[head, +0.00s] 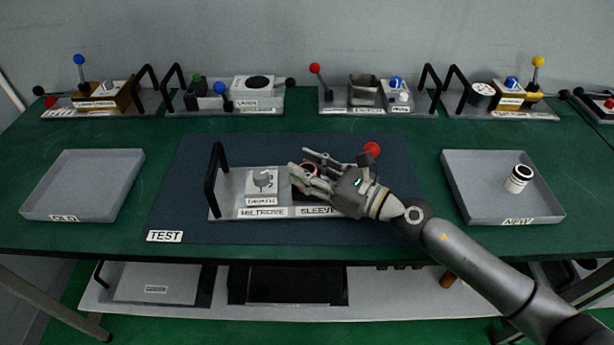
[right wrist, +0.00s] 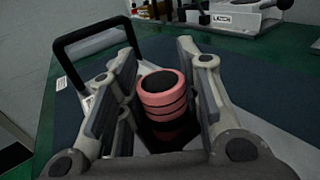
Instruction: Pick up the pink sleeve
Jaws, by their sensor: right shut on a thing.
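The pink sleeve (right wrist: 164,100) is a ribbed pink ring stack with a dark hollow top. It stands upright between the fingers of my right gripper (right wrist: 157,60), which is shut on it. In the head view only a bit of the pink sleeve (head: 313,167) shows behind the fingers of my right gripper (head: 299,162). It is over the SLEEVE end of a metal module plate (head: 233,197) on the dark TEST mat (head: 180,205). Whether its bottom still touches the plate is hidden. My left gripper is not in view.
The plate has a black handle (head: 210,180) at its left and a red-knobbed lever (head: 372,149) behind my gripper. A grey OLD tray (head: 85,180) at left is empty. The NEW tray (head: 480,190) at right holds a white-and-black cylinder (head: 518,178). Several modules line the back.

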